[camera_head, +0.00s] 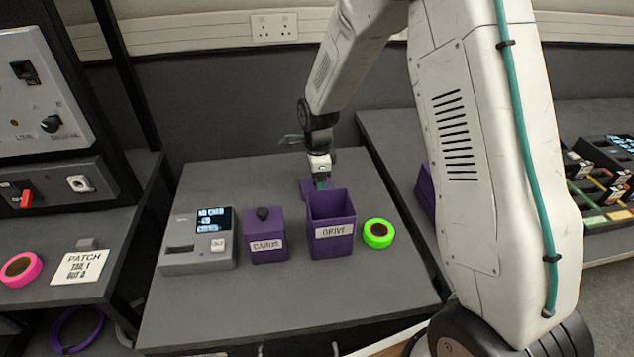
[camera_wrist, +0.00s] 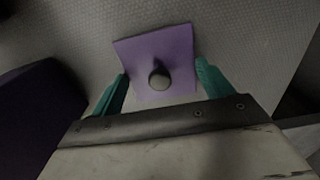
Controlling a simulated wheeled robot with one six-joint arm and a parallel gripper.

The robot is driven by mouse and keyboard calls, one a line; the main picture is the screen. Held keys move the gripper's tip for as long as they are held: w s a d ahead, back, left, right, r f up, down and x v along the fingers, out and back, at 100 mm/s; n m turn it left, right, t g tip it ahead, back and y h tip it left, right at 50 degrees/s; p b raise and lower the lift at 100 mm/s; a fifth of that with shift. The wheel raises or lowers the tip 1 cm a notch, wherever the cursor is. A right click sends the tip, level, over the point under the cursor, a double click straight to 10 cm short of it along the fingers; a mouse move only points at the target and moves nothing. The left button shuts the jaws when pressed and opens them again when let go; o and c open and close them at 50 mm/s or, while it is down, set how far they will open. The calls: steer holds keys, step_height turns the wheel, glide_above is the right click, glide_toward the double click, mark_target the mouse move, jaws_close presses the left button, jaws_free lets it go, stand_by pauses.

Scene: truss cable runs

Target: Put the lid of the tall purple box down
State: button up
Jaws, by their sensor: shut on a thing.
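The tall purple box (camera_head: 331,226), labelled "DRIVE", stands open-topped on the grey table. Its purple lid (camera_head: 305,187) shows just behind it, partly hidden by the box and my gripper. In the wrist view the lid (camera_wrist: 128,58) is a flat square with a dark round knob (camera_wrist: 159,78). My gripper (camera_head: 320,182) is behind the tall box, pointing down. I cannot tell whether the lid touches the table.
A shorter purple box (camera_head: 268,240) with a knobbed lid stands left of the tall box. A grey device (camera_head: 197,256) is further left, and a green tape roll (camera_head: 378,233) is at right. The table (camera_head: 222,180) is clear behind the device. A dark purple wall (camera_wrist: 35,110) fills the wrist view's left.

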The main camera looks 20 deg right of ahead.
steer(key=shift+f, duration=0.3)
steer(key=shift+f, duration=0.2)
steer(key=o, duration=0.9)
steer(key=shift+o, duration=0.2)
steer(key=shift+r, duration=0.15)
step_height(320, 180, up, 12)
